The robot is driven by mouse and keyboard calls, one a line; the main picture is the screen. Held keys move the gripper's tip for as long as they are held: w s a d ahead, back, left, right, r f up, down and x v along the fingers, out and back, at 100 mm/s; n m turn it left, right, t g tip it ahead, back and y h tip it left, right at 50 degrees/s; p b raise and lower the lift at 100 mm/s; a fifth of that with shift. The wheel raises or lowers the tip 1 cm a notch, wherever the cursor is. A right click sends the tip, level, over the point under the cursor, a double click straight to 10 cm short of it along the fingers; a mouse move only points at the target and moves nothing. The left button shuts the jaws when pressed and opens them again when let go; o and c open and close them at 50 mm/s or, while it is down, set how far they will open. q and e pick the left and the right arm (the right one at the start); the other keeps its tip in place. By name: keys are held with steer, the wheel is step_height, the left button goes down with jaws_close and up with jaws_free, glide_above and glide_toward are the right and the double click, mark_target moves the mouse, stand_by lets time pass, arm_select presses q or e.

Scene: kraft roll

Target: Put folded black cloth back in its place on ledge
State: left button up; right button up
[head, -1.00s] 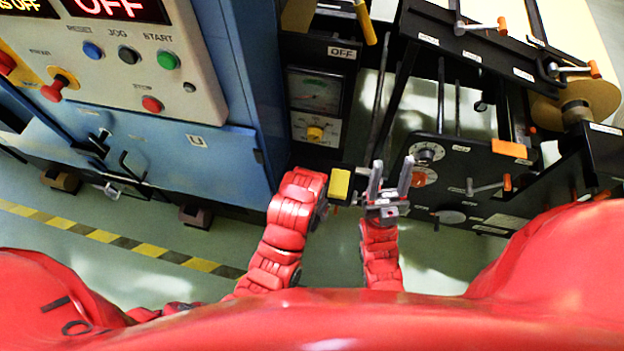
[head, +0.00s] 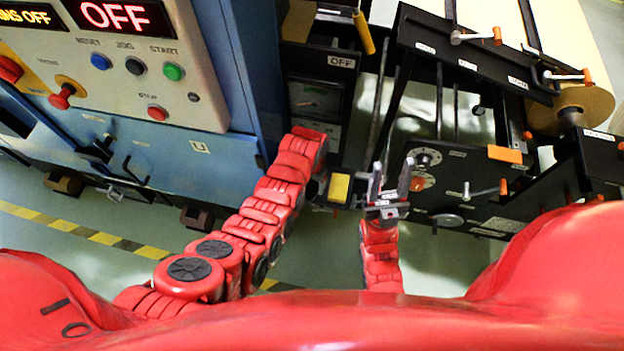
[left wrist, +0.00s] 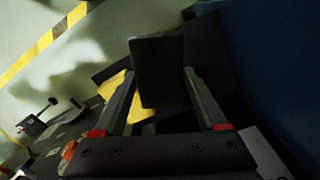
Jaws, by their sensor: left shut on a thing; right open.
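The folded black cloth (left wrist: 158,72) is a dark, flat rectangle between the fingers of my left gripper (left wrist: 160,98) in the left wrist view. The gripper is shut on it. In the head view my left arm reaches up to the front of the dark machine, and its own wrist hides the gripper and cloth. A dark surface (left wrist: 218,50) lies behind the cloth in the left wrist view; I cannot tell whether it is the ledge or whether the cloth touches it. My right gripper (head: 390,182) is open and empty, fingers pointing up.
A yellow block (head: 340,188) sits close right of my left wrist. The blue cabinet (head: 190,165) with its button panel (head: 130,65) stands left. The black roll machine (head: 470,165) with knobs and handles fills the right. Open floor (head: 50,225) lies at lower left.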

arm_select(q)
steer(key=shift+w+d+f, duration=0.1)
steer(key=shift+w+f, duration=0.05)
steer(key=shift+w, duration=1)
steer(key=shift+w, duration=0.2)
steer(key=shift+f+b, duration=1.35)
steer(key=shift+f, duration=0.35)
steer(key=shift+f, duration=0.15)
steer(key=o, duration=1.1)
steer(key=shift+o, duration=0.2)
